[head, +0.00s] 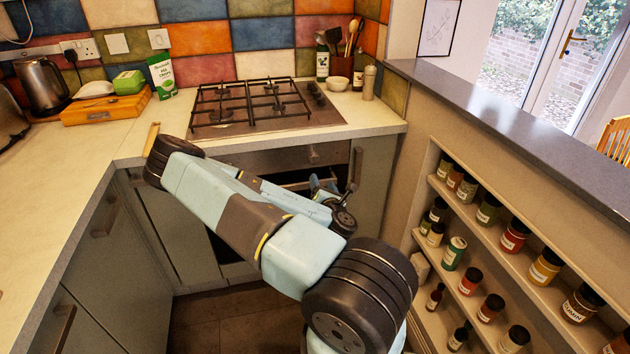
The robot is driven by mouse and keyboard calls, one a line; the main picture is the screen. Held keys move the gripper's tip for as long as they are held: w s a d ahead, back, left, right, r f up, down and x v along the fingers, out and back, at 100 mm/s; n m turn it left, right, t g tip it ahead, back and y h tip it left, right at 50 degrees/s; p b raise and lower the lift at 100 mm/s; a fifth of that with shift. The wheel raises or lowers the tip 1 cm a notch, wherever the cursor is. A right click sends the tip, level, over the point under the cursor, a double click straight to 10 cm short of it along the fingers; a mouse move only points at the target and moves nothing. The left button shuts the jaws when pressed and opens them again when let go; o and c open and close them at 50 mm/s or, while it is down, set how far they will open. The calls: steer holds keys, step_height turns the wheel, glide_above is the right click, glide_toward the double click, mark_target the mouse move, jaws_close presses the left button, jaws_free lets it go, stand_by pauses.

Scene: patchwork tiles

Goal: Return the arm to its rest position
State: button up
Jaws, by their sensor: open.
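My blue and black arm (290,240) reaches from the lower right up to the left, with its elbow joint near the counter edge, then folds back to the right behind itself. My gripper (330,186) is small in the head view, in front of the oven below the hob. It is open, and I see nothing held in it. Part of the forearm is hidden behind the nearer arm link.
The oven front and a cabinet (105,255) stand close behind and left of the arm. Shelves of jars (515,235) stand close on the right.

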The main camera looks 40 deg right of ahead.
stand_by(0.3)
steer(key=w+a+r+m+g+y, duration=0.35)
steer(key=a+r+m+g, duration=0.6)
steer(key=m, duration=1.15)
steer(key=s+a+r+m+y, duration=0.1)
steer(key=s+a+r+y, duration=0.2)
steer(key=a+r, duration=0.65)
steer(key=s+a+r+m, duration=0.1)
steer(key=s+a+r, duration=0.2)
steer(key=s+r, duration=0.6)
steer(key=s+a+r+m+g, duration=0.1)
steer(key=s+a+r, duration=0.3)
steer(key=s+r, duration=0.5)
steer(key=s, duration=0.4)
steer(key=shift+m+y, duration=0.3)
steer(key=shift+y, duration=0.05)
